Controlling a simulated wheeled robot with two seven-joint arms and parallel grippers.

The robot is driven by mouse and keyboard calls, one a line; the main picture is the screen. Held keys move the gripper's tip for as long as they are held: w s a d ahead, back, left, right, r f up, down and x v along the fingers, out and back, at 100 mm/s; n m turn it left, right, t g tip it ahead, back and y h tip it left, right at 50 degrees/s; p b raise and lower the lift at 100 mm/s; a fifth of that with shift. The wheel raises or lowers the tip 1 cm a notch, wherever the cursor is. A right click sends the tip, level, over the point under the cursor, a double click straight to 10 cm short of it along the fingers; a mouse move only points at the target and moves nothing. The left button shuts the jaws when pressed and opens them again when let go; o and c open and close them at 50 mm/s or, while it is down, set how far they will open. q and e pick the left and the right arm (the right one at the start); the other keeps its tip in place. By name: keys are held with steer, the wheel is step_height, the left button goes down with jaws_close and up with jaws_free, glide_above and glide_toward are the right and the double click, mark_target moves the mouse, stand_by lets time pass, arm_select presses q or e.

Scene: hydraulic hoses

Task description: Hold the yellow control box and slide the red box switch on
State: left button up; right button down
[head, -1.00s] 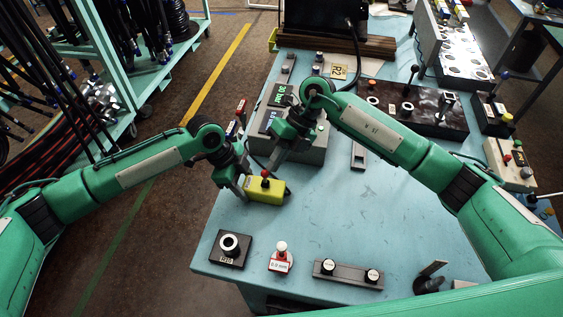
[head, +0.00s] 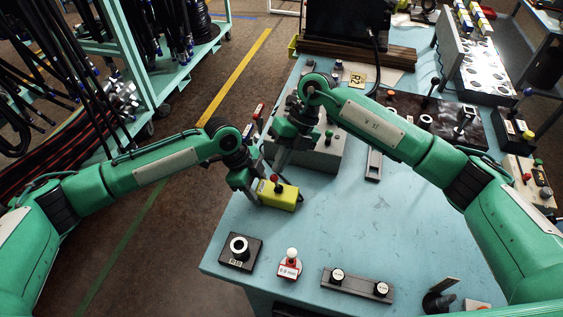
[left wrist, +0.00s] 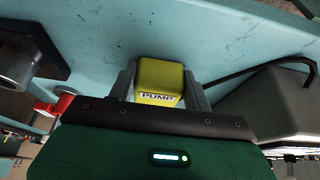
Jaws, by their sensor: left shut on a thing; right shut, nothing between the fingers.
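The yellow control box (head: 285,197) is at the left side of the blue table, with a red switch knob (head: 275,179) on top. My left gripper (head: 259,194) is shut on the box from its left end. In the left wrist view the box (left wrist: 160,78), with a "PUMP" label, sits between the two fingers. My right gripper (head: 280,164) is shut and empty, fingers pointing down, just behind and above the red knob. A clear touch between them cannot be made out.
A grey box with a display (head: 322,150) stands behind my right gripper. A black block with a ring (head: 240,251), a red-based white knob (head: 290,265) and a dark bar with two knobs (head: 357,284) stand at the front. The table's middle right is clear.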

steer(key=shift+r, duration=0.4)
steer(key=v, duration=1.3)
steer(key=shift+w+d+f, duration=0.2)
steer(key=shift+w+f, duration=0.05)
steer(key=shift+w, duration=0.1)
